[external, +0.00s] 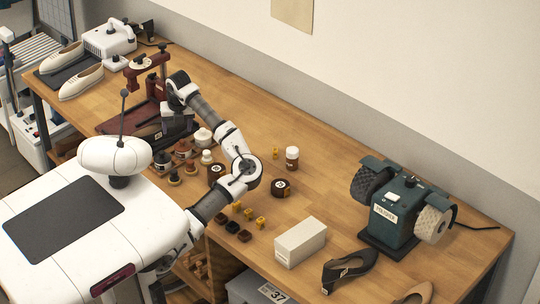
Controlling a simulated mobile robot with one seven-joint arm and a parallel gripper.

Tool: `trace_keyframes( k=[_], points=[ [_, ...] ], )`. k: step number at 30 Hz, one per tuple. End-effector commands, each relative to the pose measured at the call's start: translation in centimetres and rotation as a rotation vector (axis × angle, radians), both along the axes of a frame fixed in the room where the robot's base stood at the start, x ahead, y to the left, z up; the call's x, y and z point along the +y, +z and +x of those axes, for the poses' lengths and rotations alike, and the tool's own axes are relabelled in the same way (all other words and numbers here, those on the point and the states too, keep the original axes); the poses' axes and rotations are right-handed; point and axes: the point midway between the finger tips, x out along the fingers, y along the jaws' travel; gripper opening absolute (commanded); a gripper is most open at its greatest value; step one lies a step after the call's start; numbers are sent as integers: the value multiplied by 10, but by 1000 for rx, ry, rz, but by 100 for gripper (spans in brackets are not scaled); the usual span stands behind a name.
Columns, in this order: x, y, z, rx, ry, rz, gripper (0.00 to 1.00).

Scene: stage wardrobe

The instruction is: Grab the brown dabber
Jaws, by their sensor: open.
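My gripper (178,139) points down over the back-left part of the wooden bench, beside a dark red stand. It is open, with its fingertips small and hard to make out. Below and to the right of it stands a group of small pots and knobbed dabbers. A brown dabber (190,168) seems to stand among them, with a similar one (175,179) in front of it. They are too small to tell their exact shades apart. I see no dabber held in my gripper.
White-lidded jars (202,137), round dark tins (281,188) and small yellow and dark blocks (248,215) crowd the bench. A white box (300,243), a dark shoe (348,268) and a green grinder (394,215) stand to the right. The bench's back middle is clear.

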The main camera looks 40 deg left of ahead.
Motion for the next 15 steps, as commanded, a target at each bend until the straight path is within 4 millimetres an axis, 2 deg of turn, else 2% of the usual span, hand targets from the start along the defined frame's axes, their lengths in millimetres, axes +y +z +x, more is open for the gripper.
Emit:
trace_keyframes(
  k=[1,4,8,15],
  points=[
    [-15,-11,7,6,-20,-61,66],
    [-31,-24,13,15,-35,-131,66],
    [-33,-42,14,20,-38,-148,66],
    [-27,-88,17,20,-36,-142,66]
  ],
)
